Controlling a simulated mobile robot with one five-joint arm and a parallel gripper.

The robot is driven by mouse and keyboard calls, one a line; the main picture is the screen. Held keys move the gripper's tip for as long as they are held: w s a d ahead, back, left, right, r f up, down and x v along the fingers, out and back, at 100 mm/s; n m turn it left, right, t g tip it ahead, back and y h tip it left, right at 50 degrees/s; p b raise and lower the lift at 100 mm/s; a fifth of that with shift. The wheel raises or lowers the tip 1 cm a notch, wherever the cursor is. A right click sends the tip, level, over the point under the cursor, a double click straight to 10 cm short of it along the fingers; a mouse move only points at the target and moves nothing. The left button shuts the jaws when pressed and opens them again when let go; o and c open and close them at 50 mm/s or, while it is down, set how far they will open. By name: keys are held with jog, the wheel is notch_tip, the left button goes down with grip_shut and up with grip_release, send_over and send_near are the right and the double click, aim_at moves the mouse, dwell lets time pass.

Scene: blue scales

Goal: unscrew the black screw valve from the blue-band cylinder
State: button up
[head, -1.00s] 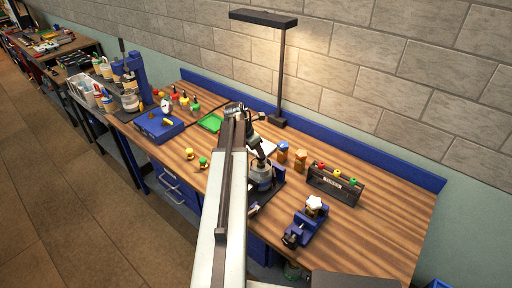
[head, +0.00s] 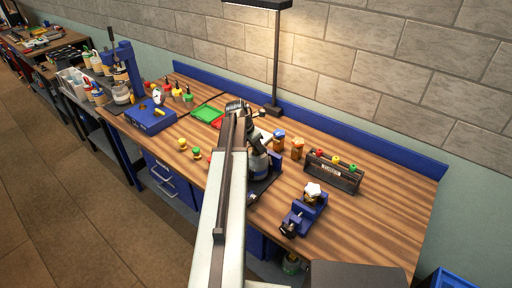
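A grey cylinder (head: 258,163) with what looks like a bluish band stands on a dark base (head: 266,184) near the middle of the workbench. My arm comes up from the bottom of the picture, and my gripper (head: 257,146) is bent down at its far end, just over or at the top of this cylinder. The black screw valve cannot be told apart from the dark gripper parts there. I cannot see whether the fingers are apart or closed, or whether they touch the valve.
Two small brown containers (head: 288,144) stand just right of the cylinder. A dark rack (head: 333,172) with coloured knobs and a blue vise (head: 304,213) are further right. A lamp post (head: 275,60) rises behind. A blue scale (head: 150,119) stands left. Bare wood (head: 385,215) lies at right.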

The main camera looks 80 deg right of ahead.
grip_shut()
jog(key=n+t, duration=0.1)
jog(key=n, duration=0.2)
jog(key=shift+s+a+h, duration=0.1)
jog(key=shift+a+h, duration=0.05)
jog(key=shift+h, duration=0.25)
jog(key=n+t, duration=0.1)
jog(key=n, duration=0.3)
jog(key=o, duration=0.7)
grip_release()
